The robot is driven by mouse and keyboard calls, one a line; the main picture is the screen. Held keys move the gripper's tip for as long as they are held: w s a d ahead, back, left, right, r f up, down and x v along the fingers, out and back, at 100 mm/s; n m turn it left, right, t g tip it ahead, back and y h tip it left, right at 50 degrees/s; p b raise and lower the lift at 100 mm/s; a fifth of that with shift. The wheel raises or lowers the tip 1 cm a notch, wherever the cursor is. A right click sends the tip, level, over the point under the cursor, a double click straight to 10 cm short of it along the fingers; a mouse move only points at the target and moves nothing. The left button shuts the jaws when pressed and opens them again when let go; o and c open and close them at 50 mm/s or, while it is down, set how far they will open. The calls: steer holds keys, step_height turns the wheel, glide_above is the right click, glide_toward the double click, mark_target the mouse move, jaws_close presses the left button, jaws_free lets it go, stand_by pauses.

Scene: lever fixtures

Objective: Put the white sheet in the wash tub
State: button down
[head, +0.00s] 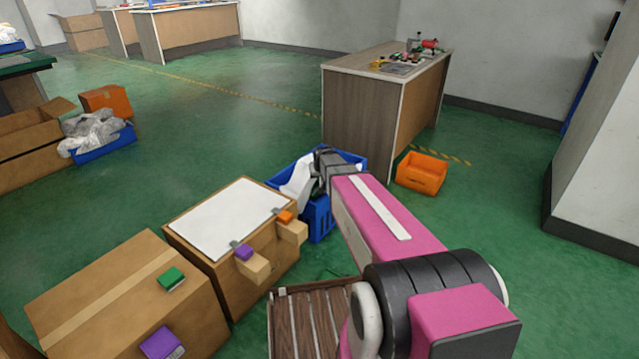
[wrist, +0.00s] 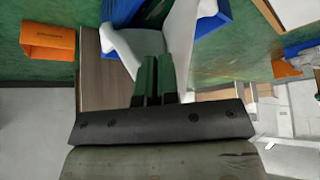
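The white sheet (head: 298,184) hangs in folds at my gripper, over the blue wash tub (head: 319,220). In the wrist view the sheet (wrist: 182,40) spreads out from the fingertips, with blue tub walls (wrist: 210,18) beside it. My gripper (wrist: 159,68) has its two dark green fingers close together with sheet at their tips, so it looks shut on the sheet. In the head view my gripper (head: 312,180) is above the tub, partly hidden by my arm. I cannot tell how far the sheet reaches into the tub, or whether it touches the bottom.
A box with a white top (head: 225,220) and purple and orange clips stands left of the tub. A cardboard box (head: 125,300) stands nearer. An orange bin (head: 421,173) and a wooden table (head: 360,110) are close to the tub. Green floor is free at the right.

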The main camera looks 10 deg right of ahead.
steer(key=w+r+v, duration=0.1)
steer(key=w+v, duration=0.1)
steer(key=v, duration=1.3)
steer(key=w+r+v, duration=0.1)
steer(key=w+v, duration=0.1)
steer(key=v, duration=1.4)
steer(key=shift+r, duration=0.5)
steer(key=shift+w, duration=0.1)
